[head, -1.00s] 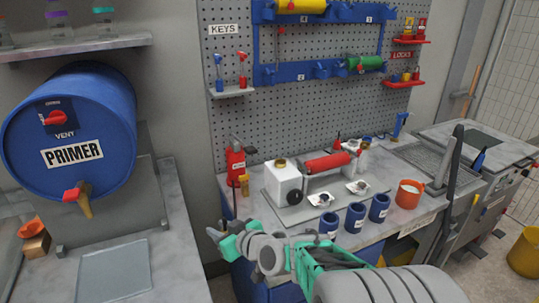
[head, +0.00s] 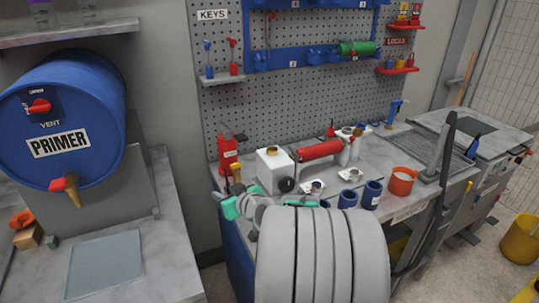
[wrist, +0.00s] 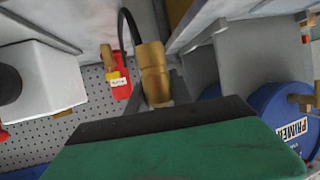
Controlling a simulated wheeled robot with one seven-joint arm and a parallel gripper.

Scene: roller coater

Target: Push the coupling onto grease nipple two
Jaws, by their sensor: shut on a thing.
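In the wrist view a brass cylinder, which looks like the coupling (wrist: 153,75), stands just beyond the dark-edged green pad of my gripper (wrist: 158,118), with a black hose curving beside it. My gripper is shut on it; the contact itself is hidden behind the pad. In the head view my gripper (head: 228,207) is at the front left edge of the bench, below the white box (head: 273,168), and the coupling cannot be made out there. I cannot tell which thing is grease nipple two; no label with that number on a nipple is readable.
The bench also holds a red bottle (head: 228,148), a red roller (head: 319,150), blue cups (head: 347,199) and an orange mug (head: 402,181).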

